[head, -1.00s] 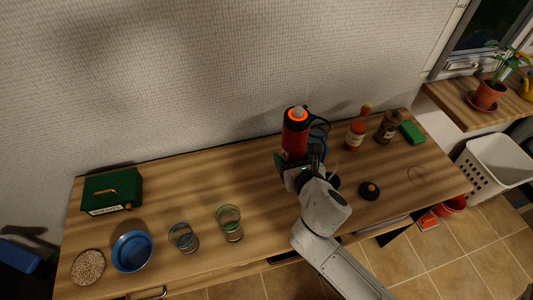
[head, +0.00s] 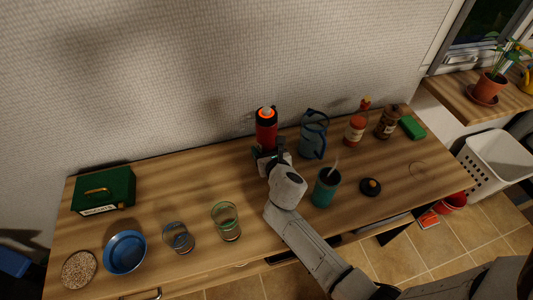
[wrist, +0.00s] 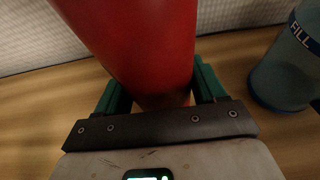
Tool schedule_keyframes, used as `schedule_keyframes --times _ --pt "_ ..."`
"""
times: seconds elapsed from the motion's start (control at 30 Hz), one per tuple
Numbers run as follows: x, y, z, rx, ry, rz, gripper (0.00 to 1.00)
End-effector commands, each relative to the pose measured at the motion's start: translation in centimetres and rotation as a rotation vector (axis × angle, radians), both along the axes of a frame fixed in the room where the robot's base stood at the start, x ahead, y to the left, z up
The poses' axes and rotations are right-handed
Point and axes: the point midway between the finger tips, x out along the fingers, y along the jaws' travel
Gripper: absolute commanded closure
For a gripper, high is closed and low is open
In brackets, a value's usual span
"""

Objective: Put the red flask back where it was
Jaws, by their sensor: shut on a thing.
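The red flask (head: 266,130), with a black band and an orange-rimmed grey top, stands upright near the back of the wooden counter. My gripper (head: 267,154) is shut on its lower part. In the wrist view the red flask (wrist: 145,45) fills the upper middle between my green fingertips (wrist: 155,90). The flask's base is mostly hidden, and I cannot tell whether it touches the counter.
A blue-grey jug (head: 313,137) stands close right of the flask. A teal cup (head: 325,187) with a utensil and a black lid (head: 370,187) are nearer the front. Sauce bottles (head: 355,128) stand further right. The counter (head: 190,185) left of the flask is clear up to the green box (head: 104,191).

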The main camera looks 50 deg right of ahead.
Motion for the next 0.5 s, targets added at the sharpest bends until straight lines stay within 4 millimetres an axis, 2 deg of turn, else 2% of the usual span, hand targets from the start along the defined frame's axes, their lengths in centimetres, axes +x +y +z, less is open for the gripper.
schedule_keyframes --times 0.07,0.47,0.5 --pt "0.12 -0.02 -0.53 -0.003 -0.003 0.001 0.87" --pt "0.11 0.04 -0.88 -0.002 -0.004 0.002 0.87" --pt "0.05 0.04 -0.89 -0.001 -0.002 0.001 0.28"
